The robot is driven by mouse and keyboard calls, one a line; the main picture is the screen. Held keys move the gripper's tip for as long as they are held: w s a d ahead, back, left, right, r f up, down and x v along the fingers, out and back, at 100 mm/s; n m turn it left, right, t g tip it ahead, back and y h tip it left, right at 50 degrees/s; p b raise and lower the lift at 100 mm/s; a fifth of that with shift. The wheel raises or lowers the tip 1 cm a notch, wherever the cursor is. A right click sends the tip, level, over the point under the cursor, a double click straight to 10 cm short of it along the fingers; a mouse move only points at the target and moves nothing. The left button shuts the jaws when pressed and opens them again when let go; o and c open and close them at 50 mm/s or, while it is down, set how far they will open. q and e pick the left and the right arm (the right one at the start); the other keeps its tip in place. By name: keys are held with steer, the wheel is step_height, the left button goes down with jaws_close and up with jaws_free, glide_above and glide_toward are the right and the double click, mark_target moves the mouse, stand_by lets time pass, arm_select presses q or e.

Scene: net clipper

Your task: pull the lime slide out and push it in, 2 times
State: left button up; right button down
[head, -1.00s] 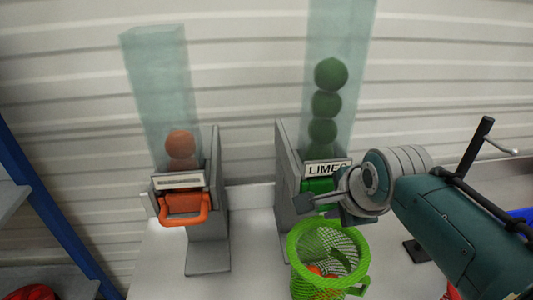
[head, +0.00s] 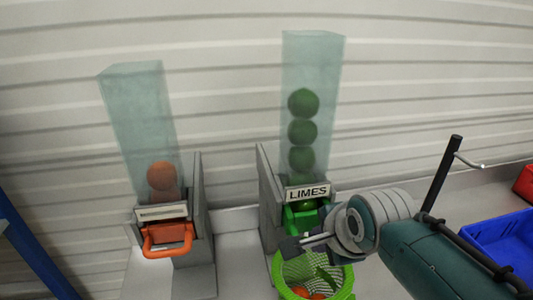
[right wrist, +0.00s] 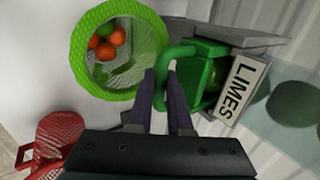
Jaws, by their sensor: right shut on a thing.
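The lime slide (head: 300,217) is a green drawer with a loop handle, under the LIMES label (head: 308,193). It sticks out from its dispenser, and a lime shows inside it. My right gripper (head: 303,241) is shut on the handle; the right wrist view shows the handle (right wrist: 178,52) between the fingers (right wrist: 166,88). Several limes (head: 303,131) are stacked in the clear tube (head: 313,60) above. A green net basket (head: 318,270) stands below the slide and holds orange and green fruit (right wrist: 106,45). My left gripper is out of view.
A second dispenser with an orange slide (head: 167,239) and orange fruit (head: 161,175) stands at the left. A blue bin (head: 505,240) is at the right. A red net basket (right wrist: 57,138) lies at the lower left of the right wrist view.

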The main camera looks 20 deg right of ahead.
steer(key=s+a+p, duration=0.2)
steer(key=s+p, duration=0.2)
steer(key=s, duration=0.3)
steer(key=shift+s, duration=0.4)
steer(key=shift+f, duration=0.1)
stand_by(0.6)
steer(key=shift+w+d, duration=0.1)
steer(key=shift+w, duration=0.15)
steer(key=w+d+b, duration=0.2)
steer(key=w+b, duration=0.3)
steer(key=w, duration=0.4)
steer(key=shift+w+d, duration=0.15)
steer(key=shift+w, duration=0.1)
stand_by(0.4)
